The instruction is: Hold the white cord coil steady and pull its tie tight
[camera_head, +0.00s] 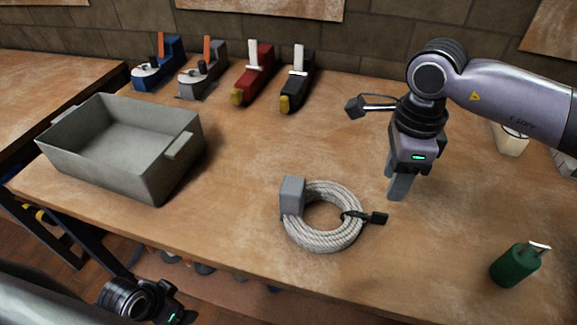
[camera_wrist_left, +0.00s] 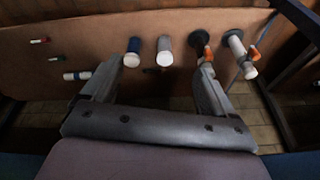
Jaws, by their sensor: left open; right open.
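The white cord coil (camera_head: 322,240) lies flat on the wooden table near its front edge. A grey block (camera_head: 292,196) sits against the coil's upper left side. A dark tie with a black tab (camera_head: 378,218) wraps the coil's right side, the tab sticking out to the right. My right gripper (camera_head: 397,192) points down above the table, up and right of the coil, open and empty, apart from the tie. My left gripper (camera_wrist_left: 155,95) is open and empty in the left wrist view; in the head view only its wrist shows at the lower left, off the table's front edge.
A grey bin (camera_head: 160,180) stands on the left of the table. Several clamp-like tools, including a red one (camera_head: 256,82), line the back. Below the table is a shelf (camera_wrist_left: 100,45) with several tools.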

